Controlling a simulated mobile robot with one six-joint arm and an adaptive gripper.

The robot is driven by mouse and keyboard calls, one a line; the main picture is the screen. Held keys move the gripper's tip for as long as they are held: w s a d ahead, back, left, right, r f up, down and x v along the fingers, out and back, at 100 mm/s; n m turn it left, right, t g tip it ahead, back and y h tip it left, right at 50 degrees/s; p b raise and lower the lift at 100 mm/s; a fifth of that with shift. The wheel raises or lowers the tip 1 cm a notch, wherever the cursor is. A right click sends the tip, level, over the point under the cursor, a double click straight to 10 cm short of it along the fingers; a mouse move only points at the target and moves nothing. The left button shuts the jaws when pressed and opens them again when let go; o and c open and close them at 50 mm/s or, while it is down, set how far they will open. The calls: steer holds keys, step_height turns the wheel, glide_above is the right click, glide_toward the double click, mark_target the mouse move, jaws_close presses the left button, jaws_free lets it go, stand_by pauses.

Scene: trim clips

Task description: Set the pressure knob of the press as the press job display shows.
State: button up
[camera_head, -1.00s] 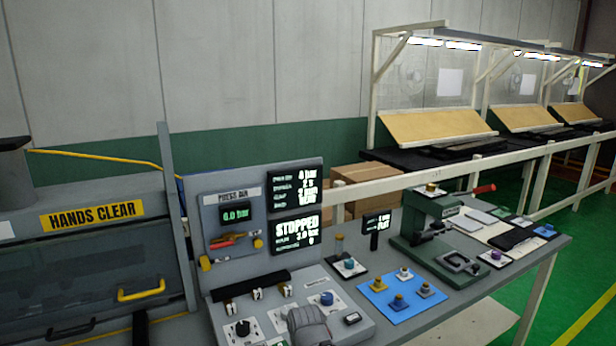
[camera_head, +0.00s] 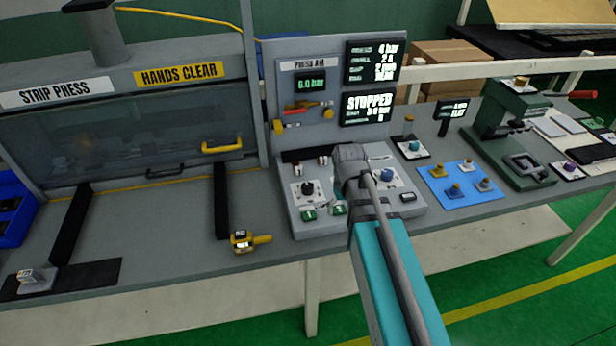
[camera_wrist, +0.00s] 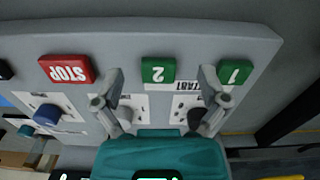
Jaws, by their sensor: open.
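The press control panel (camera_head: 330,228) has a black knob (camera_head: 307,188), a blue knob (camera_head: 387,175) and green buttons. The upper display (camera_head: 374,62) reads 4 bar on its top line; smaller labels are blurred. The lower display (camera_head: 367,108) reads STOPPED, with what looks like 3.0 bar below. My gripper (camera_wrist: 160,88) is open and empty above the panel. In the wrist view, the panel appears upside down: the black knob (camera_wrist: 197,118) is by the right finger and the blue knob (camera_wrist: 47,114) is farther left. I cannot read which knob is labelled pressure.
The wrist view shows a red STOP button (camera_wrist: 67,69) and green buttons 2 (camera_wrist: 158,70) and 1 (camera_wrist: 235,72) close to my fingers. A blue mat (camera_head: 436,196) with small parts lies to the right.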

mark_target(307, 186)
steer(key=w+a+r+n+p, duration=0.5)
steer(key=w+a+r+p, duration=0.4)
steer(key=w, duration=0.3)
steer(key=shift+a+r+n, duration=0.4)
steer(key=shift+r, duration=0.45)
steer(key=shift+f, duration=0.2)
step_height(307, 186, down, 14)
steer(key=b, duration=1.3)
steer(key=shift+r+b, duration=0.25)
steer(key=shift+b, duration=0.05)
steer(key=c, duration=1.1)
steer(key=shift+c, duration=0.2)
